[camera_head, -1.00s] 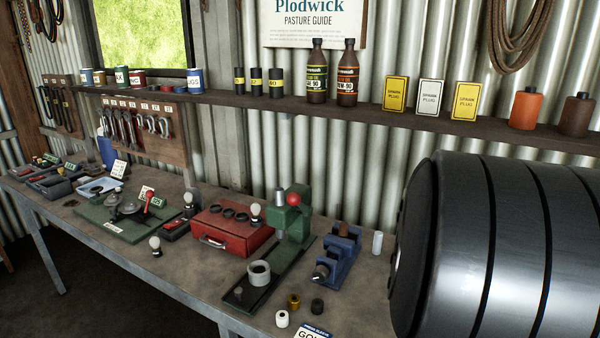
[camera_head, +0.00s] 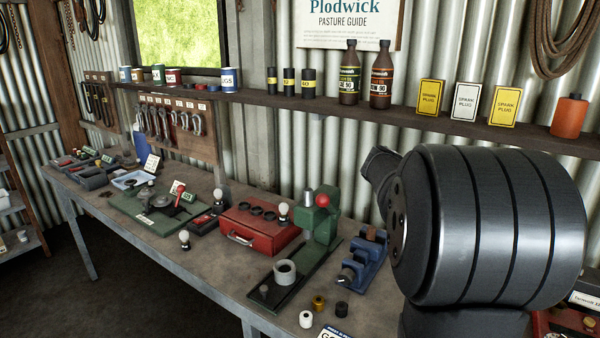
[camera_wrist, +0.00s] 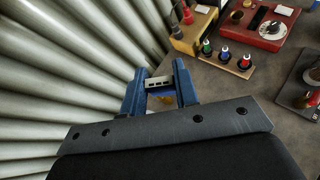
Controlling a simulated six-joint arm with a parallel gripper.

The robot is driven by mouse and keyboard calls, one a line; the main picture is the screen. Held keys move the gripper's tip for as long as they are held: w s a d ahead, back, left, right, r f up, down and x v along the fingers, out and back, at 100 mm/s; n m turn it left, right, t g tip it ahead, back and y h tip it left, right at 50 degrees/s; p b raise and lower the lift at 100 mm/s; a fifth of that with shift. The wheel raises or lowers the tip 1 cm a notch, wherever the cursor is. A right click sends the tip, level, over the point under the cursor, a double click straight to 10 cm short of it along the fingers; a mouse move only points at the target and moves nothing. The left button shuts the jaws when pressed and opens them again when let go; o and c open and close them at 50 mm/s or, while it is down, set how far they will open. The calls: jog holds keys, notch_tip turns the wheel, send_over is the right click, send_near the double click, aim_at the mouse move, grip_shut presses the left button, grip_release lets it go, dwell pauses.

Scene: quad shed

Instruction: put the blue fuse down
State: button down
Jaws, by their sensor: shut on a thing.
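My gripper (camera_wrist: 160,88) shows in the wrist view, with two blue fingers close together. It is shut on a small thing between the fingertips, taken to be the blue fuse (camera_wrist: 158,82). Its visible face is pale grey with dark slots; its other sides are mostly hidden. A little blue and yellow shows just below it, too small to tell apart. The fingers are over the side of the bench by the corrugated wall. The head view shows neither my gripper nor the fuse; my dark arm fills its right side.
In the wrist view, a wooden rack (camera_wrist: 222,60) holds green, red and blue pieces. In the head view, a green press (camera_head: 322,222), blue vise (camera_head: 362,262) and red case (camera_head: 255,230) crowd the bench.

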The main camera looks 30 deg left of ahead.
jog(key=w+a+n+t+y, duration=0.3)
jog(key=a+n+y, duration=0.3)
jog(key=a, duration=1.3)
jog(key=n+g+y, duration=0.5)
jog(key=n+y, duration=0.7)
jog(key=n, duration=0.2)
send_over(213, 241)
notch_tip(213, 241, down, 16)
jog(key=shift+f, duration=5.6)
jog(key=c, duration=1.4)
grip_release()
jog(key=shift+f, duration=0.1)
